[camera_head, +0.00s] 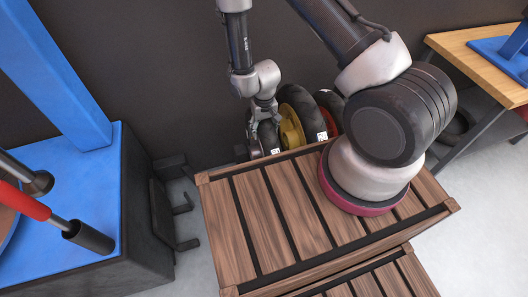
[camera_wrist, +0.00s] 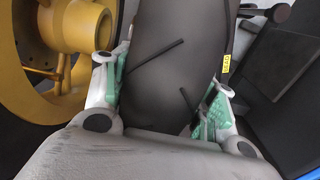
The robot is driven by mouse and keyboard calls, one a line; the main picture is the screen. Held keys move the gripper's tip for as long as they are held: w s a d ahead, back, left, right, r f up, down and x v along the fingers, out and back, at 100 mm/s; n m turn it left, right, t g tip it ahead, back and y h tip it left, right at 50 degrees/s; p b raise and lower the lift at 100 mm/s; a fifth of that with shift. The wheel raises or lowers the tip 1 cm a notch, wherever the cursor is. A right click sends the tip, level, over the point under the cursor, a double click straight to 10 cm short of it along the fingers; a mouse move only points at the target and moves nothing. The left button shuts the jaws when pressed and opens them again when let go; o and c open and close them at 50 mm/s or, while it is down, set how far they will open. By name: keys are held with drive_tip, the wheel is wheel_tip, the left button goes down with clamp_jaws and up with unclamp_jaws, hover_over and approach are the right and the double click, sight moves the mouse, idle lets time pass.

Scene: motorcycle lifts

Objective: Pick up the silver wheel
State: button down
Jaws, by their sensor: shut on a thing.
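The silver wheel (camera_head: 269,137) is the leftmost in a row of wheels behind the wooden slatted table. It stands upright, and its black tyre (camera_wrist: 180,50) with a yellow label fills the middle of the wrist view. My gripper (camera_head: 263,110) reaches down onto the top of this tyre. In the wrist view my gripper (camera_wrist: 165,95) has one green-padded finger on each side of the tyre and is shut on it. Most of the wheel's rim is hidden from both views.
A yellow wheel (camera_head: 290,127) stands close on the right of the silver one, also seen in the wrist view (camera_wrist: 85,25). A red wheel (camera_head: 325,122) is beyond it. The slatted table (camera_head: 265,215) stands in front. A blue lift (camera_head: 90,190) is at left.

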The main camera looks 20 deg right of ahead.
wheel_tip(320, 180, up, 10)
drive_tip(key=shift+r, duration=0.1)
idle(0.6)
wheel_tip(320, 180, up, 13)
idle(1.9)
idle(0.4)
